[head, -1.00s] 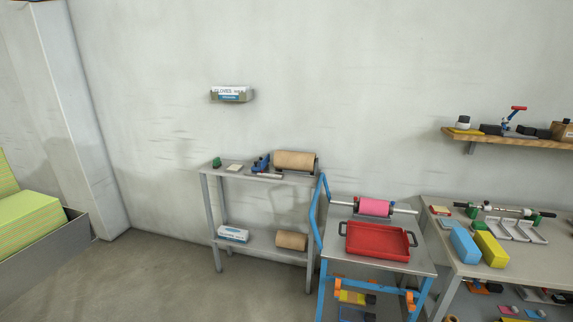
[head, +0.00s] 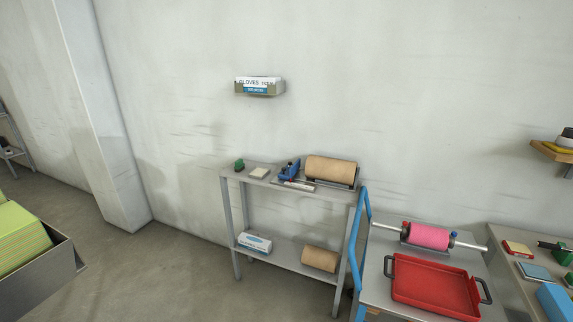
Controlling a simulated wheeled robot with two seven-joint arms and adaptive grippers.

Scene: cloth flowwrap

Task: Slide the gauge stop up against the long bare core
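A long brown bare core (head: 332,168) lies in a dark cradle on the top of a grey two-tier stand. A small blue device (head: 289,170), which looks like the gauge stop, stands just left of the core. A narrow gap seems to separate them, but I cannot tell exactly. A pale strip like a ruler (head: 297,185) lies in front of the blue device. Neither of my grippers is in view.
The grey stand's top (head: 238,176) also holds a green block (head: 239,164) and a pale pad (head: 259,173). Its lower shelf holds a glove box (head: 254,243) and a shorter core (head: 320,259). A blue-handled cart with a red tray (head: 436,287) and pink roll (head: 429,236) stands right.

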